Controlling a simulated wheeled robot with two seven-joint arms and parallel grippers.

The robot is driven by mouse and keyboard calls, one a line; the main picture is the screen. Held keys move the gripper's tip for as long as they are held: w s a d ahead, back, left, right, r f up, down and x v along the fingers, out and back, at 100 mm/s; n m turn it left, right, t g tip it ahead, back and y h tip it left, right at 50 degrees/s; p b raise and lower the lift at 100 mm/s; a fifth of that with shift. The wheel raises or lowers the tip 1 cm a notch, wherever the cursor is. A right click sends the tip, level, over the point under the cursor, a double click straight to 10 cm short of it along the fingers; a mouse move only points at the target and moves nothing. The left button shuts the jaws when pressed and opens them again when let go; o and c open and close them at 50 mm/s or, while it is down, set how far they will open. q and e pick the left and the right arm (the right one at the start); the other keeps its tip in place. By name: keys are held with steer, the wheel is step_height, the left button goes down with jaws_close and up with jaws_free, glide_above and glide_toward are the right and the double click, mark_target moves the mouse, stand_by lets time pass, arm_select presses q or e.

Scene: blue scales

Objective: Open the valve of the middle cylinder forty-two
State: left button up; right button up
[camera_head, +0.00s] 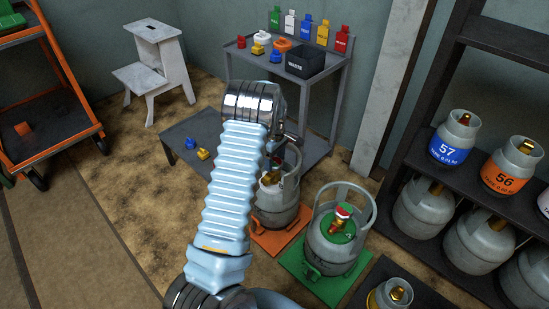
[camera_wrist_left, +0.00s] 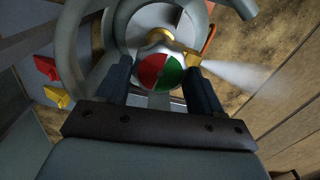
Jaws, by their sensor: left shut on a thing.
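A grey gas cylinder (camera_head: 278,212) stands upright on an orange scale (camera_head: 279,243), partly hidden behind my left arm; I see no number on it. In the left wrist view, the grey cylinder collar (camera_wrist_left: 75,50) surrounds a brass valve with a round red-and-green knob (camera_wrist_left: 161,72). My left gripper (camera_wrist_left: 162,80) has a dark finger on each side of this knob and is shut on it. A white jet (camera_wrist_left: 240,77) sprays rightward from the brass outlet (camera_wrist_left: 190,60). My right gripper is in neither view.
Another cylinder (camera_head: 337,240) with a red-topped valve stands on a green scale (camera_head: 305,275) close to the right. A shelf (camera_head: 480,185) with numbered cylinders is at the right. A grey bench (camera_head: 330,90) holds colored items and a black bin (camera_head: 305,60).

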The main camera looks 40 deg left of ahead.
mark_target(274, 162)
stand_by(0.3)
arm_select(q)
steer(key=o, duration=1)
steer(key=shift+o, duration=0.2)
step_height(274, 162, up, 14)
steer(key=p, duration=0.1)
steer(key=shift+p, duration=0.35)
steer(key=shift+f, duration=0.15)
